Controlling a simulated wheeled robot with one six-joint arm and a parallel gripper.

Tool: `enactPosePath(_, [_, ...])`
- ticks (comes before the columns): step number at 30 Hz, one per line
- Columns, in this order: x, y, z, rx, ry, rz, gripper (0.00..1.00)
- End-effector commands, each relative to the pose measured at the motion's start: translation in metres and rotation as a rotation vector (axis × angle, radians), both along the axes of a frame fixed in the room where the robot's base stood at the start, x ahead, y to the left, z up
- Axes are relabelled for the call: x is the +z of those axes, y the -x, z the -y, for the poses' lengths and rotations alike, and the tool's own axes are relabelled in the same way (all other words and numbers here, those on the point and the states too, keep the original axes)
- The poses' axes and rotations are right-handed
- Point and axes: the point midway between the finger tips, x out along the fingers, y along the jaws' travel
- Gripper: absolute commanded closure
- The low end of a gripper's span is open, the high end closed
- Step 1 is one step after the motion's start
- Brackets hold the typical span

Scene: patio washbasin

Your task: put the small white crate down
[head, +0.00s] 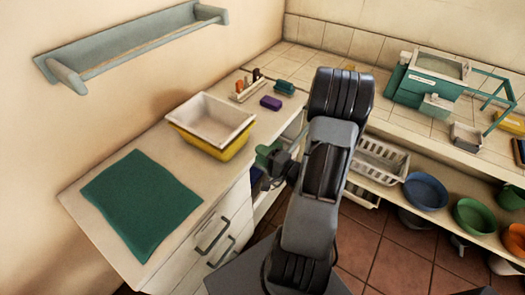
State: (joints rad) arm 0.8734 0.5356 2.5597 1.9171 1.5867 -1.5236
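A small white crate (213,116) sits in or on a yellow crate (212,147) on the left counter, upright and apart from my gripper as far as I can see. My gripper (267,160) is low at the counter's right edge, partly hidden by my own arm. A dark green part shows at it. I cannot tell whether that is a finger or a held thing, or whether the fingers are open or shut.
A green mat (141,203) lies on the left counter (82,209). Behind the crates are a small rack (243,93) and a purple block (271,102). A white basket (378,160) and several bowls stand on the right lower shelf. A grey wall shelf (135,40) hangs above.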

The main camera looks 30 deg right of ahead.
Motion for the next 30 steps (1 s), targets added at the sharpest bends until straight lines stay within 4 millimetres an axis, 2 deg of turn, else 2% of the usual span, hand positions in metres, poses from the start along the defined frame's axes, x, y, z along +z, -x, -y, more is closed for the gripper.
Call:
enactPosePath(2, [0.009,-0.001,-0.015,0.081,0.002,-0.010,0.62])
enactPosePath(5, [0.026,0.000,-0.058,0.304,0.022,-0.063,0.62])
enactPosePath(6, [0.034,0.004,-0.080,0.424,0.045,-0.106,0.62])
enactPosePath(9, [0.047,0.028,-0.135,0.727,0.174,-0.269,0.62])
enactPosePath(12, [0.053,0.059,-0.165,0.942,0.399,-0.461,0.62])
enactPosePath(16, [0.062,0.084,-0.168,1.021,0.769,-0.655,0.62])
enactPosePath(21, [0.089,0.089,-0.153,0.884,1.189,-0.728,0.62])
enactPosePath(24, [0.108,0.085,-0.146,0.775,1.346,-0.709,0.62])
enactPosePath(28, [0.126,0.081,-0.141,0.671,1.455,-0.675,0.62])
enactPosePath(30, [0.132,0.080,-0.126,0.640,1.483,-0.664,0.62])
